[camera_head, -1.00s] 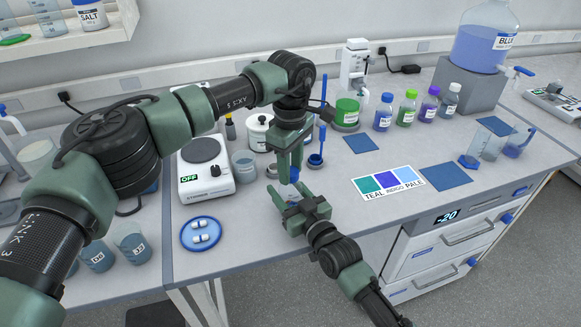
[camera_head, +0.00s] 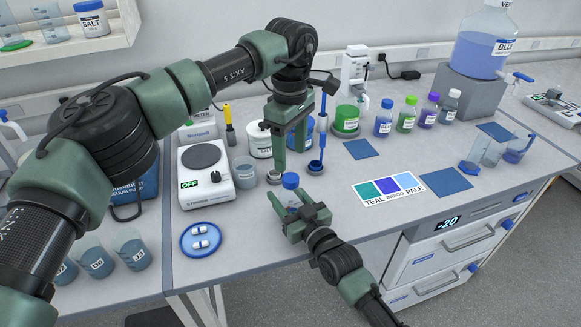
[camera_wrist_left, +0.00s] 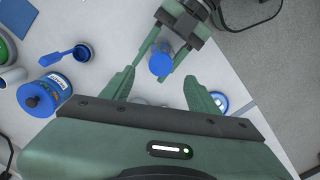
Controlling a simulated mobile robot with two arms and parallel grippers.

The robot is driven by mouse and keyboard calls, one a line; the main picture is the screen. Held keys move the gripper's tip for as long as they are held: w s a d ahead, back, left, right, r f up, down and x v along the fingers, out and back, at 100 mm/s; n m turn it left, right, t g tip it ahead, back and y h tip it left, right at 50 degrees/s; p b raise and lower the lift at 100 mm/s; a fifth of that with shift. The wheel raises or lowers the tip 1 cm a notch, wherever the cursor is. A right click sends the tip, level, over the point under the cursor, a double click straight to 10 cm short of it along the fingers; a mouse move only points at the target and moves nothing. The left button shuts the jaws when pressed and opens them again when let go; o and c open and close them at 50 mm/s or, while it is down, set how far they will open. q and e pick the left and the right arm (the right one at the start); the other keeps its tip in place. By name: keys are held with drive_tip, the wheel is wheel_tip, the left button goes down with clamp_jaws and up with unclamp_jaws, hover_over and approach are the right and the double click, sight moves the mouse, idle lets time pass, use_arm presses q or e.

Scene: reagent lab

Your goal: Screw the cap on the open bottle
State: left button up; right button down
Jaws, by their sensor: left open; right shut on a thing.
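A small bottle (camera_head: 291,195) with a blue cap (camera_head: 290,180) on its top stands between the fingers of my right gripper (camera_head: 294,208), which is shut on it. In the left wrist view the blue cap (camera_wrist_left: 160,63) covers the bottle top, with the right gripper (camera_wrist_left: 172,45) around the bottle. Whether the cap is tight cannot be told. My left gripper (camera_head: 290,160) is open and empty, with its fingers pointing down just above the cap. Its two fingers (camera_wrist_left: 160,92) show apart in the left wrist view.
Several capped bottles (camera_head: 409,115) stand at the back right. A colour card (camera_head: 389,187) lies to the right on bare bench.

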use_arm(q)
wheel_tip(320, 180, up, 5)
drive_tip(key=shift+r, duration=0.1)
idle(0.3)
use_arm(e)
drive_tip(key=c, duration=0.5)
unclamp_jaws()
use_arm(q)
drive_tip(key=shift+f+b, duration=0.55)
drive_tip(key=shift+f, duration=0.05)
use_arm(e)
drive_tip(key=shift+v, duration=3.95)
